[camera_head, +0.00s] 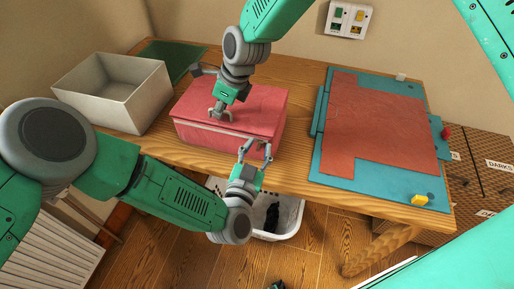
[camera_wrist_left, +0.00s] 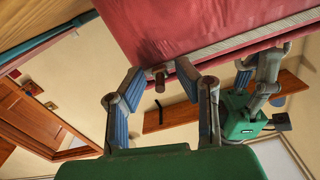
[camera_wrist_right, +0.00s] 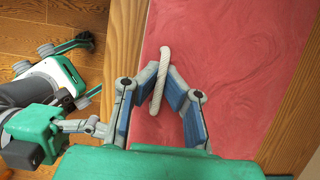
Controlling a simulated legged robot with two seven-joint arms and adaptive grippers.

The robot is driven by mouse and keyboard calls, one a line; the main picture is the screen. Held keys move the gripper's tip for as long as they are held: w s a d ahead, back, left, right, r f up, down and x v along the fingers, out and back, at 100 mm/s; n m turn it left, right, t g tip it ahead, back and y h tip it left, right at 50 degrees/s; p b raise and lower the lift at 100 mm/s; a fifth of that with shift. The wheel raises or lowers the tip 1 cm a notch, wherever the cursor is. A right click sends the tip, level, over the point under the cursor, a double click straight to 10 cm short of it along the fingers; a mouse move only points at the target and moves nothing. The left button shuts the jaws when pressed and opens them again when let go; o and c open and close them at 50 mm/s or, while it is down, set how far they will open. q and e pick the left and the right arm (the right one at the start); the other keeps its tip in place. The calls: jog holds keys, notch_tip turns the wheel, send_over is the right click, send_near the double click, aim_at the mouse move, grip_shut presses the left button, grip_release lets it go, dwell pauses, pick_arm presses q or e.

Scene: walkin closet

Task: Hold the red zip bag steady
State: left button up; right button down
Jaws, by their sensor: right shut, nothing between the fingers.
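The red zip bag (camera_head: 245,112) lies on the wooden table as a closed box shape, with a pale zip line along its front side. My right gripper (camera_head: 221,114) is shut, pointing down at the bag's top. In the right wrist view a pale twisted cord (camera_wrist_right: 162,65) lies by its fingertips on the red surface; I cannot tell whether they touch it. My left gripper (camera_head: 257,147) is open at the bag's front right side. In the left wrist view a small dark zip pull (camera_wrist_left: 160,80) hangs between its spread fingers, with the pale zip (camera_wrist_left: 240,47) beside it.
An open white bin (camera_head: 112,85) and a dark green sheet (camera_head: 172,58) are at the table's left. A white basket (camera_head: 292,215) stands under the table.

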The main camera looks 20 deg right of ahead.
pick_arm(q)
jog(key=v, duration=1.2)
jog(key=shift+w+f, duration=0.1)
pick_arm(e)
jog(key=c, duration=1.6)
grip_release()
jog(key=shift+c, duration=0.2)
jog(key=shift+r, duration=0.1)
